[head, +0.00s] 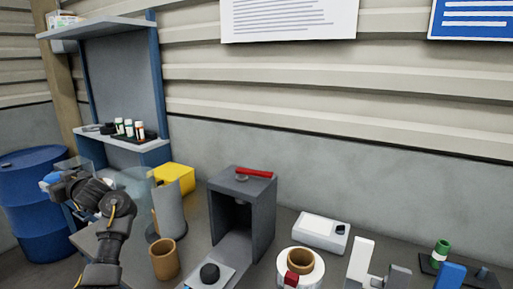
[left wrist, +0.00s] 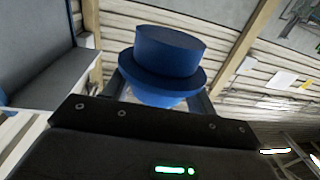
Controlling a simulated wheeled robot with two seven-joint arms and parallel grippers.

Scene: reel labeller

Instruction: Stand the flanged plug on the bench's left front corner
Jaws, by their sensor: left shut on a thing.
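The blue flanged plug (left wrist: 168,62) is held between the fingers of my left gripper (left wrist: 160,92) in the left wrist view. Its wide flange and the round body above it show clearly; the fingers hide part of its lower side. In the head view the plug (head: 47,181) is a small blue shape at the tip of my left gripper (head: 56,180), in front of the blue drum and left of the bench. The grey bench (head: 88,240) has its left front area below and right of the gripper, partly hidden by my left arm. My right gripper is not in view.
A blue drum (head: 38,215) stands left of the bench. A grey cylinder (head: 173,208), a brown tube (head: 164,260), a yellow block (head: 176,176) and a dark grey housing (head: 262,205) stand on the bench. A blue-framed shelf (head: 130,143) rises behind.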

